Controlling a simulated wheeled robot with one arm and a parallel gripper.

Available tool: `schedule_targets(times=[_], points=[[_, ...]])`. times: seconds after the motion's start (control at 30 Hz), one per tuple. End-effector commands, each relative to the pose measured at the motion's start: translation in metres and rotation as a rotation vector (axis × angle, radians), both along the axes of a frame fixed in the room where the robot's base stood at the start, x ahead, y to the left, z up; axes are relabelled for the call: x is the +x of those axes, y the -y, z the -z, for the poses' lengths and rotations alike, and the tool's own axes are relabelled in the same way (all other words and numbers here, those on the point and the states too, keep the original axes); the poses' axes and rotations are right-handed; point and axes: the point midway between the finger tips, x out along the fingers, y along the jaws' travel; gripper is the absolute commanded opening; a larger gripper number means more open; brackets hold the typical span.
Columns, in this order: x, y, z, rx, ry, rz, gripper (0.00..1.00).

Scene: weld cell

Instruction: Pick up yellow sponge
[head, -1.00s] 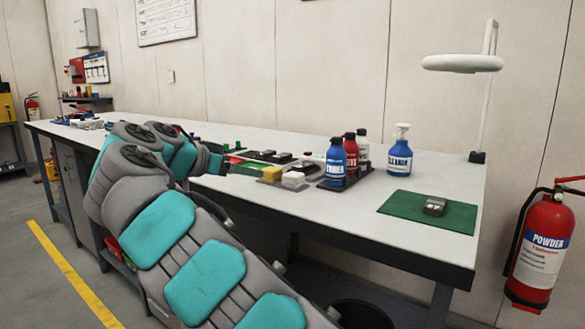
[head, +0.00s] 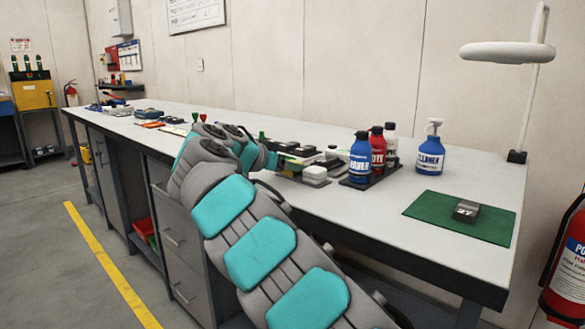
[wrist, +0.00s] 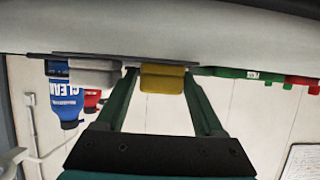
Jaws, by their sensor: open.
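The yellow sponge (wrist: 163,79) shows in the middle of the wrist view, which looks upside down. It sits at the edge of a dark tray (wrist: 80,55), beside a pale block (wrist: 97,75). My gripper (wrist: 161,72) is open, with one green finger on each side of the sponge in this view. I cannot tell whether the fingers touch it. In the head view my gripper (head: 286,160) is low over the workbench, left of the pale block (head: 315,174), and the sponge is mostly hidden there.
Blue (head: 360,160), red and dark bottles stand on a tray right of my gripper. A blue spray bottle (head: 431,150) is farther right. A green mat (head: 425,207) holds a small grey block (head: 466,211). The workbench's middle right (head: 385,215) is clear.

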Motion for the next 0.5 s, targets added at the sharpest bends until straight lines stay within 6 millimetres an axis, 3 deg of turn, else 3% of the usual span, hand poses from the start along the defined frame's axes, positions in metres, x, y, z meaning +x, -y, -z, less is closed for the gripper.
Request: schedule_targets(times=[0.23, 0.5], points=[[0.0022, 0.0010, 0.0011, 0.000, 0.001, -0.002, 0.69], [0.0021, 0.0009, 0.0012, -0.001, 0.001, -0.002, 0.39]])
